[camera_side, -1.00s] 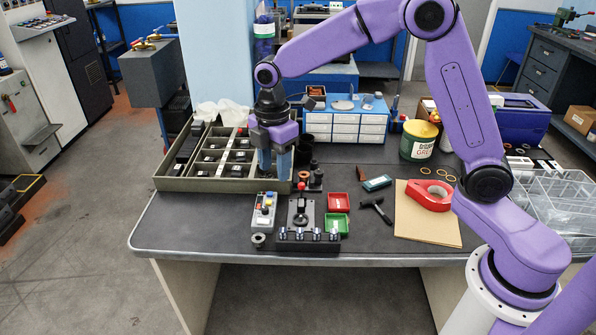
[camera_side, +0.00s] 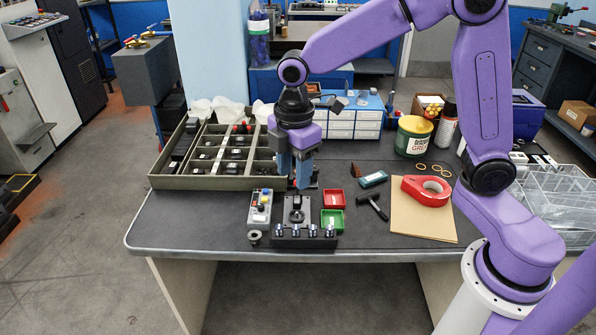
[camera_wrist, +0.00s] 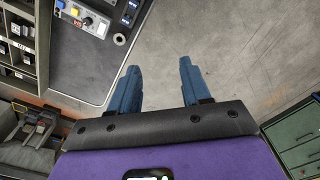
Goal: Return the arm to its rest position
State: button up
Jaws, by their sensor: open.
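My gripper (camera_side: 298,184) has blue fingers and hangs down over the bench in the side view. It is behind a dark fixture block (camera_side: 297,208) and to the right of the divided tray's near corner. The side view does not show clearly how high it is. In the wrist view my gripper (camera_wrist: 160,66) has its two blue fingers spread apart, with only floor showing between them. It holds nothing.
A divided tray (camera_side: 205,183) stands at the left. A grey button box (camera_side: 260,207), red bin (camera_side: 333,198), green bin (camera_side: 332,220) and hammer (camera_side: 373,206) lie near the front.

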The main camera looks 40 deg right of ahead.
jog(key=s+d+m, duration=0.2)
jog(key=s+d, duration=0.2)
jog(key=s, duration=0.7)
jog(key=s+d+m, duration=0.2)
jog(key=s+d, duration=0.3)
jog(key=s, duration=0.7)
jog(key=shift+s+d+m, duration=0.25)
jog(key=shift+s+m, duration=0.05)
jog(key=shift+m, duration=0.1)
